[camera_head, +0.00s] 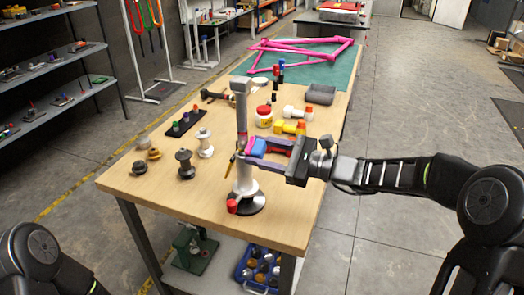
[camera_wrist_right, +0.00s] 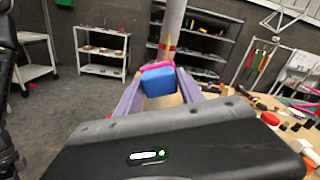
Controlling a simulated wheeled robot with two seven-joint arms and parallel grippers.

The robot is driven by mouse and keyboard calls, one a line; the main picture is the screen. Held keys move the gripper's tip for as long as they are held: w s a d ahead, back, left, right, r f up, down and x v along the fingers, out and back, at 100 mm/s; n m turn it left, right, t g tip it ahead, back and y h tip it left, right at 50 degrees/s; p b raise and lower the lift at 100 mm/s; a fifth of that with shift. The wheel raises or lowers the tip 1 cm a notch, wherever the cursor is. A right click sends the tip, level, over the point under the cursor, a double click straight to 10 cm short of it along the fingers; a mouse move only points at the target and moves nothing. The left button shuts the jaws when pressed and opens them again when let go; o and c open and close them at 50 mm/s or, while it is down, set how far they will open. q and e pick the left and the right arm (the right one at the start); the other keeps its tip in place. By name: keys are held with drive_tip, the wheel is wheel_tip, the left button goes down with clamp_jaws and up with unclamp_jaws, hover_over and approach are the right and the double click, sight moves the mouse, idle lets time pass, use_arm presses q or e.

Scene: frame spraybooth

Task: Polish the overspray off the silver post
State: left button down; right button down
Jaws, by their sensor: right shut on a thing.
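The silver post (camera_head: 241,112) stands upright on a round base (camera_head: 252,205) near the front of the wooden table, with a red knob (camera_head: 232,206) low at its front. My right gripper (camera_head: 254,150) reaches in from the right and is shut on a blue block with a pink face (camera_wrist_right: 160,82). The pink face points at the post (camera_wrist_right: 173,22) and looks against or very close to it; I cannot tell whether it touches. My left gripper is out of view.
Spools (camera_head: 186,163) and small round parts stand left of the post. A red-and-white jar (camera_head: 264,116) and yellow and white tools (camera_head: 290,127) are behind it. A pink frame (camera_head: 300,48) lies on the green mat (camera_head: 335,75).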

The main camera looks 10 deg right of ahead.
sight(261, 142)
drive_tip(key=shift+f, duration=0.75)
drive_tip(key=shift+r, duration=0.1)
drive_tip(key=r, duration=0.1)
drive_tip(key=r+p, duration=0.2)
drive_tip(key=shift+w, duration=0.25)
drive_tip(key=shift+s+d+r, duration=0.1)
drive_tip(key=shift+r, duration=0.4)
drive_tip(key=shift+r, duration=0.1)
drive_tip(key=shift+r+p, duration=1.4)
drive_tip(key=shift+r, duration=0.5)
